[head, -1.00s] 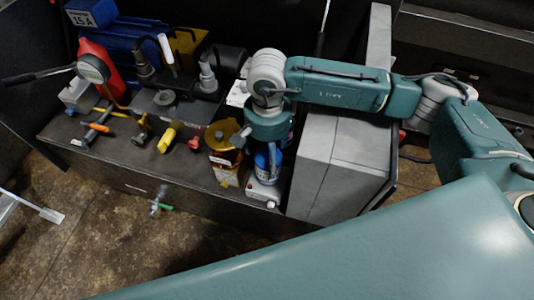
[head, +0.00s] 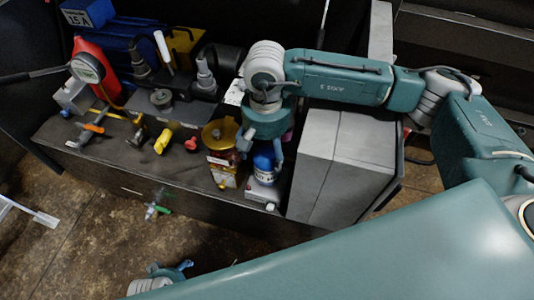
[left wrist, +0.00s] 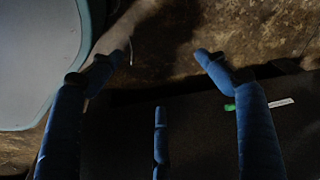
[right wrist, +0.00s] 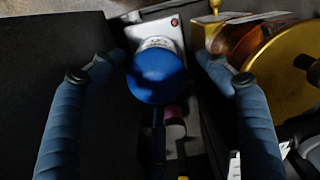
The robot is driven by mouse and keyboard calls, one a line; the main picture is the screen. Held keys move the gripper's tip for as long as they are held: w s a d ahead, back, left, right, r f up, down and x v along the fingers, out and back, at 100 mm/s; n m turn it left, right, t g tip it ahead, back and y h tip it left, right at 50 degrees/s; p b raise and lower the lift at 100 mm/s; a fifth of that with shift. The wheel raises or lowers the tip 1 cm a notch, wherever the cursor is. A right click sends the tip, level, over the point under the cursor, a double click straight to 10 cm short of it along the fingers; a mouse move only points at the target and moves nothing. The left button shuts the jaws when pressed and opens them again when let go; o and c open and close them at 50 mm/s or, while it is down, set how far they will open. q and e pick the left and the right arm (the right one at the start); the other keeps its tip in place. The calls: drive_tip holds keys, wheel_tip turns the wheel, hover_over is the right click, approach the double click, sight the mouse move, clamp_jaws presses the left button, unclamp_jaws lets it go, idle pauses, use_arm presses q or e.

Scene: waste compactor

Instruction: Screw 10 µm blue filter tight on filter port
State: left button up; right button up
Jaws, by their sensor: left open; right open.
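The blue filter (head: 264,159) stands upright on a small pale box (head: 261,191) at the bench front. In the right wrist view the blue filter (right wrist: 157,76) shows its round blue top, with the box (right wrist: 165,30) and its red dot beyond. The filter port itself is hidden under the filter. My right gripper (head: 262,148) is over the filter. Its open fingers (right wrist: 157,64) lie on both sides of the filter, with no clear contact. My left gripper (head: 180,270) is low in front of the bench, open and empty in the left wrist view (left wrist: 160,70).
A gold-lidded amber vessel (head: 221,134) stands close left of the filter. A large grey box (head: 340,160) stands close right. Yellow (head: 164,140) and red (head: 191,143) small parts lie farther left. A green-handled piece (head: 158,208) is at the bench's front face.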

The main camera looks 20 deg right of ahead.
drive_tip(key=n+b, duration=0.2)
drive_tip(key=n, duration=0.1)
drive_tip(key=shift+d, duration=0.15)
drive_tip(key=shift+f+n+b, duration=0.1)
drive_tip(key=shift+n+b, duration=1.1)
drive_tip(key=shift+b, duration=0.05)
drive_tip(key=shift+f+n+b, duration=0.15)
drive_tip(key=shift+n+b, duration=0.35)
drive_tip(key=shift+b, duration=0.1)
drive_tip(key=shift+s+n+b, duration=0.1)
drive_tip(key=shift+n+b, duration=0.2)
drive_tip(key=shift+n, duration=0.2)
drive_tip(key=shift+r+n, duration=0.25)
drive_tip(key=shift+n, duration=0.15)
use_arm(q)
wheel_tip(320, 180, up, 14)
drive_tip(key=t, duration=0.1)
drive_tip(key=shift+w, duration=0.3)
drive_tip(key=shift+a+r, duration=0.1)
